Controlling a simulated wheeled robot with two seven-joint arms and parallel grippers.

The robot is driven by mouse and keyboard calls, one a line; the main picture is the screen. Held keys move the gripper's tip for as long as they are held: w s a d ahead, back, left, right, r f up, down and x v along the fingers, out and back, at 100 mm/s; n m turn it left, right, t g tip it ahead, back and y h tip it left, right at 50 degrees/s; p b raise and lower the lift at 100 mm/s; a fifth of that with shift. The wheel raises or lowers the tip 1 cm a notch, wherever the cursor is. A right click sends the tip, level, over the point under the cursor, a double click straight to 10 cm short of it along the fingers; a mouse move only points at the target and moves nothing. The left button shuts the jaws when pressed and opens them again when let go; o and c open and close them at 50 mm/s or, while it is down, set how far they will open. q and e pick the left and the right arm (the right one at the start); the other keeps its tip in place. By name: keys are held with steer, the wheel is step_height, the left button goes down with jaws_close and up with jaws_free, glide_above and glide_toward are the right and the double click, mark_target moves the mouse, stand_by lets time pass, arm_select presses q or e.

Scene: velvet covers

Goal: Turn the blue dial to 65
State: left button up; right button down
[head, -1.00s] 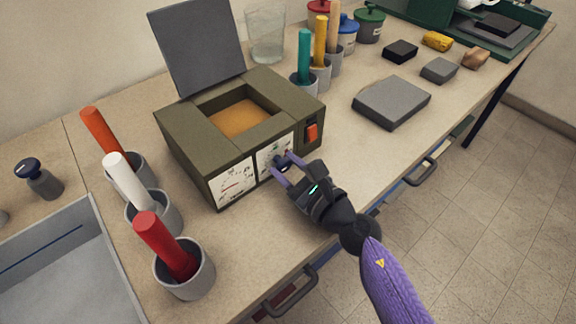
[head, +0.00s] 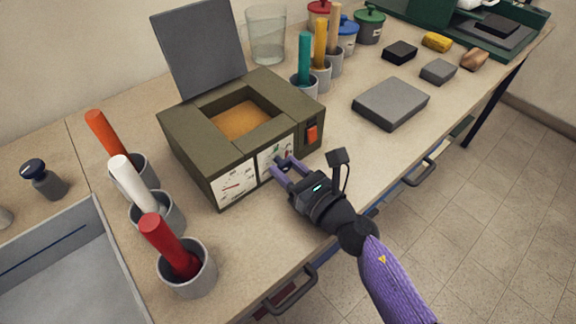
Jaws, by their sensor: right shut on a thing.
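An olive-green box (head: 183,150) with its grey lid (head: 198,45) raised stands on the workbench. Two white scale faces are on its front. A small dark blue dial (head: 285,168) sits on the right-hand scale face. My right gripper (head: 287,167) has its purple fingers closed around this dial, one on each side. The fingers hide much of the dial and part of its scale, and the number it points to is too small to read. My left gripper is not in view.
An orange-red switch (head: 312,132) is on the box, right of the dial. Cups holding red, white and orange rods stand to the left, and more rods stand behind. A grey slab (head: 391,102) lies to the right. The bench between box and slab is clear.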

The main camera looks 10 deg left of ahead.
steer(key=shift+m, duration=0.7)
steer(key=shift+c, duration=1.4)
jaws_free()
steer(key=shift+s, duration=0.1)
steer(key=p+v, duration=0.1)
steer(key=v, duration=0.8)
steer(key=shift+s+d, duration=0.25)
steer(key=shift+d, duration=0.1)
